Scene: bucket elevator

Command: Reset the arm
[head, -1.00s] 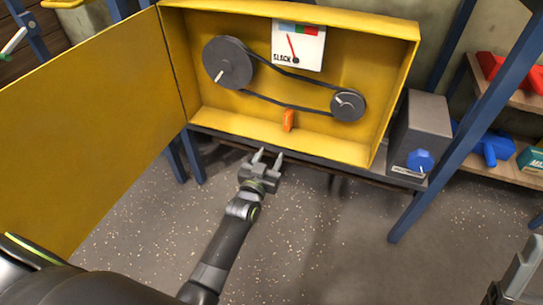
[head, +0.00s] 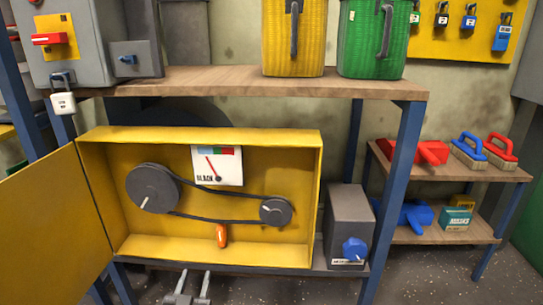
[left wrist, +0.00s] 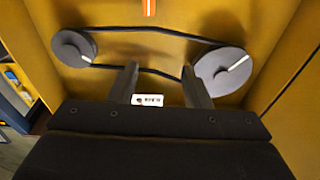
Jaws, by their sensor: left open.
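My left gripper (head: 187,288) is at the bottom of the head view, just below the front edge of the yellow belt box (head: 200,135). Its two fingers are apart with nothing between them. In the left wrist view the open gripper (left wrist: 160,85) points at the box, with the belt and two dark pulleys beyond the fingers. The larger pulley (head: 153,188) and smaller pulley (head: 275,211) are joined by a black belt (head: 215,220). An orange piece (head: 221,236) is below the belt. My right gripper is not in view.
The box's yellow door (head: 55,235) stands open at the left. A grey box with a blue knob (head: 354,249) stands right of it. Above is a wooden shelf (head: 220,85) with yellow (head: 293,40) and green (head: 372,40) buckets. Blue posts (head: 392,200) frame the stand.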

